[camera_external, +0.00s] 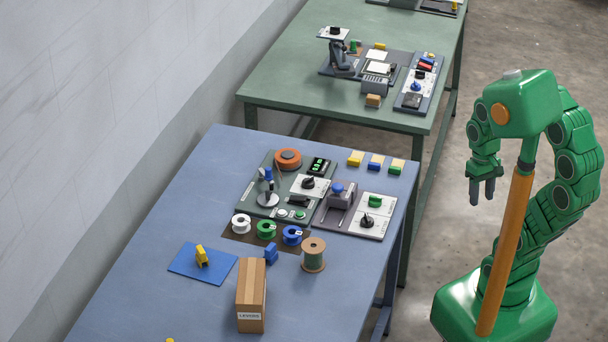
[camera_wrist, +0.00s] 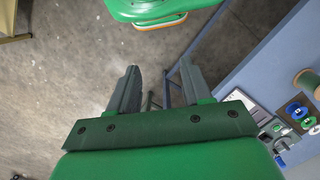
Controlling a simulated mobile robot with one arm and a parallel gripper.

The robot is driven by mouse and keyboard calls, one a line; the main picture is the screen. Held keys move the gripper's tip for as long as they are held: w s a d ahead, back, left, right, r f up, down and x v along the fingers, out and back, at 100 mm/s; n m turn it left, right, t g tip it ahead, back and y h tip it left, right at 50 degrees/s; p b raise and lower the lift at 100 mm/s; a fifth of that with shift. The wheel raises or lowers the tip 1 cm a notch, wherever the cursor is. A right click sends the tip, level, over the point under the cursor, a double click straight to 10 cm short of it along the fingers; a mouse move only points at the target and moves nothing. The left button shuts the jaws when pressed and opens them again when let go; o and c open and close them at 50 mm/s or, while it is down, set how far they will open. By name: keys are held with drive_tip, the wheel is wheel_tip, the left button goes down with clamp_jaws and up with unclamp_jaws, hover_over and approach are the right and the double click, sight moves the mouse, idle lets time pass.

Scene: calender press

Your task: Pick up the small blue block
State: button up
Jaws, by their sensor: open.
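A small blue block (camera_external: 271,254) lies on the near blue-grey table, just behind the tall brown carton and in front of the blue spool. It looks a little irregular in shape, and I cannot make it out in the wrist view. My gripper (camera_external: 482,190) hangs over the floor to the right of the table, well away from the block, fingers pointing down.
The brown carton (camera_external: 251,295) stands close to the block. A wooden-ended spool (camera_external: 314,255) and small spools (camera_external: 292,235) are nearby.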

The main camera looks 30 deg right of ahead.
drive_tip(key=w+a+m+g+y, duration=0.1)
drive_tip(key=w+a+y, duration=0.1)
drive_tip(key=w+a, duration=0.5)
drive_tip(key=w+a+m+g+y, duration=0.1)
drive_tip(key=w+a+y, duration=0.1)
drive_tip(key=w+a, duration=0.5)
drive_tip(key=m+g+y, duration=0.3)
drive_tip(key=m+y, duration=0.4)
drive_tip(key=m, duration=0.2)
approach(271, 246)
drive_tip(key=shift+s+a+f, duration=0.55)
drive_tip(key=shift+s+f, duration=0.05)
drive_tip(key=shift+s, duration=0.25)
drive_tip(key=shift+w+a+f, duration=0.15)
drive_tip(key=shift+a+f, duration=0.15)
drive_tip(key=shift+a, duration=0.1)
drive_tip(key=shift+a+f, duration=0.1)
drive_tip(key=shift+a, duration=0.1)
drive_tip(key=shift+r+x, duration=0.2)
drive_tip(key=shift+x, duration=1.65)
drive_tip(key=shift+r+x, duration=0.2)
drive_tip(key=shift+x, duration=1.65)
drive_tip(key=shift+a, duration=0.15)
clamp_jaws()
